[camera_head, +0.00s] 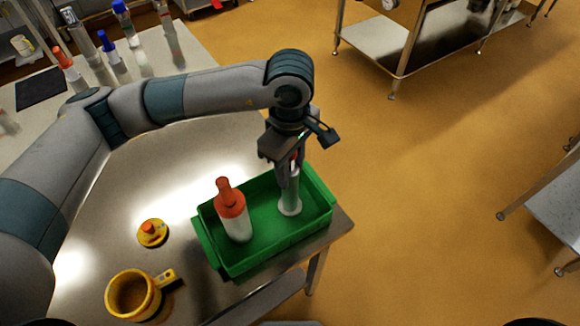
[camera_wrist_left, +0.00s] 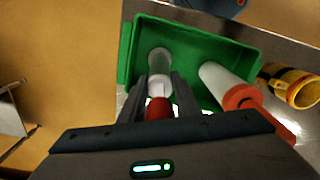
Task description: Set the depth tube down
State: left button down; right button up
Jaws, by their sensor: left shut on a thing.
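The depth tube (camera_head: 291,197) is a clear, pale tube with a red part near its top. It stands about upright inside the right part of the green crate (camera_head: 270,246). My left gripper (camera_head: 290,168) is above the crate and shut on the tube's upper part. In the left wrist view the tube (camera_wrist_left: 160,63) runs down between the fingers of my left gripper (camera_wrist_left: 160,95), with its red part close to the camera. I cannot tell whether its lower end touches the crate floor. My right gripper is not in view.
A white bottle with an orange top (camera_head: 233,211) stands in the crate's left part. A yellow mug (camera_head: 133,297) and a yellow lid (camera_head: 152,233) lie on the steel table (camera_head: 190,165). Several bottles stand at the back left. The crate sits near the table's right edge.

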pick_arm(q)
jog(key=shift+f, duration=0.1)
jog(key=c, duration=1.3)
grip_release()
jog(key=shift+c, duration=0.2)
jog(key=shift+r, duration=0.3)
notch_tip(320, 180, up, 11)
jog(key=b, duration=0.5)
jog(key=shift+r, duration=0.4)
